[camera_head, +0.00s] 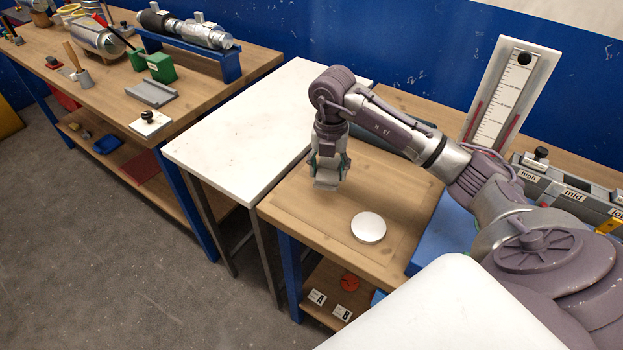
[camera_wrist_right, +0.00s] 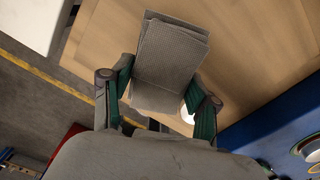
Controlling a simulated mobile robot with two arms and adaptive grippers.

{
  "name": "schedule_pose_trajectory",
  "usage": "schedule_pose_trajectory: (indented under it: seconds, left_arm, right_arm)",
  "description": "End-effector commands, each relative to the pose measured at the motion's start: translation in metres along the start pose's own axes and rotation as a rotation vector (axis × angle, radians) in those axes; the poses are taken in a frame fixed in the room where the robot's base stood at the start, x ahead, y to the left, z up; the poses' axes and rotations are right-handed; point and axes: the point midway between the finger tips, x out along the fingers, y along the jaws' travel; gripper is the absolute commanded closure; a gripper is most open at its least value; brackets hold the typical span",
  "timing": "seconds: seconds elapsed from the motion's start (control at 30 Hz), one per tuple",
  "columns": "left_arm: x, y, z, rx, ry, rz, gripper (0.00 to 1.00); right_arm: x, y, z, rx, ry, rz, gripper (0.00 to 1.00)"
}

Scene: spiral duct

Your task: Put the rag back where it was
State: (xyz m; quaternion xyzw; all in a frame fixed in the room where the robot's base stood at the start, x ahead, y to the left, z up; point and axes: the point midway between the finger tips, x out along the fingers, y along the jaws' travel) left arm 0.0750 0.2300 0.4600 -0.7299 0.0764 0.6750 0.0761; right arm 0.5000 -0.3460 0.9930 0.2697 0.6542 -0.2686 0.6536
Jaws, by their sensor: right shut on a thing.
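The rag is a grey, ribbed, folded cloth (camera_wrist_right: 170,55) held between the green-padded fingers of my right gripper (camera_wrist_right: 160,100) in the wrist view. It sticks out past the fingertips over the wooden table. In the head view my right gripper (camera_head: 328,172) points down above the left part of the wooden table (camera_head: 390,180), and the grey rag (camera_head: 326,184) shows at its tip. I cannot tell how high the rag is above the wood. My left gripper is not in view.
A white round disc (camera_head: 368,227) lies on the wood, right of the gripper. A bare white table (camera_head: 245,125) stands to the left. A tall gauge board (camera_head: 505,95) and a grey labelled block (camera_head: 570,190) stand at the right. A tool-laden bench (camera_head: 200,105) is far left.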

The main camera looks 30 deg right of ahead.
Motion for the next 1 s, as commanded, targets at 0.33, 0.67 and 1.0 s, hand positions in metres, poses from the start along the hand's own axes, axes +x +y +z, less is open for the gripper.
schedule_pose_trajectory:
  seconds: [0.33,0.67,1.0]
  left_arm:
    - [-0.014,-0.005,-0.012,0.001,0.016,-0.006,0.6]
    - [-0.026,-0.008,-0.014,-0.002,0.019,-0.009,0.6]
    - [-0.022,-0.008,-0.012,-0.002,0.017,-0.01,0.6]
  right_arm:
    - [0.025,0.035,-0.003,0.002,0.001,-0.002,0.73]
    - [0.061,0.035,-0.003,0.001,-0.001,-0.001,0.73]
    - [0.065,0.035,-0.003,0.001,-0.002,0.0,0.39]
